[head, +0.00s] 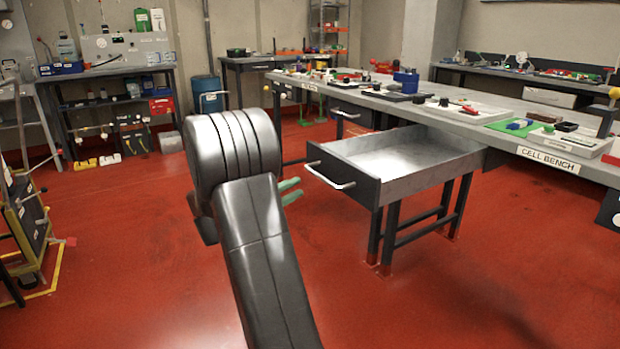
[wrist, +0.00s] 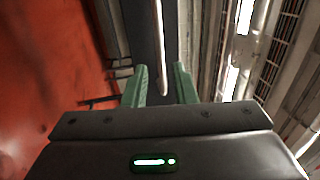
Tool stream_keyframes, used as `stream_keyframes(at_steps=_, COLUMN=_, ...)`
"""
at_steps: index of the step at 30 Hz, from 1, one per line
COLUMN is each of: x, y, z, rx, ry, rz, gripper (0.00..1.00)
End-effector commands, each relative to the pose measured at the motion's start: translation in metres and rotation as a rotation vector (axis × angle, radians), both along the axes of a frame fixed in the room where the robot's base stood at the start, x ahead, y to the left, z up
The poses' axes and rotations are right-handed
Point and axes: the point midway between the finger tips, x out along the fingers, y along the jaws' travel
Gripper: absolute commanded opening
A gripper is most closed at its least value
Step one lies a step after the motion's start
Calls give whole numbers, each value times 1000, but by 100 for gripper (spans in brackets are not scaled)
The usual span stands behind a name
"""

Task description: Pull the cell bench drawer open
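The cell bench (head: 480,112) is the long grey table with a "CELL BENCH" label on its edge. Its drawer (head: 425,172) stands far out from the bench, with an empty light metal inside. The dark drawer front (head: 345,176) carries a pale bar handle (head: 328,178). My gripper (head: 291,191) has green fingers and is just left of the handle, apparently a little apart from it. In the wrist view my gripper (wrist: 159,66) has its fingers spread, with the handle bar (wrist: 162,45) lined up between them. Contact cannot be told.
A second dark drawer (head: 350,113) is farther back along the bench. A shelf rack (head: 110,95) and a blue drum (head: 208,93) stand at the back left. Yellow-edged equipment (head: 25,225) is at the far left. The red floor (head: 130,250) is clear around my arm.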

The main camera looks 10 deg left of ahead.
Motion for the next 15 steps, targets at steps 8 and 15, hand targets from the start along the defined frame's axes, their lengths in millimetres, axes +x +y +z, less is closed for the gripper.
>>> stream_keyframes(at_steps=8, x=-27, y=35, z=-9, rx=0, ry=2, rz=2, gripper=25)
stream_keyframes(at_steps=15, x=-32, y=41, z=-11, rx=-1, ry=1, rz=0, gripper=25)
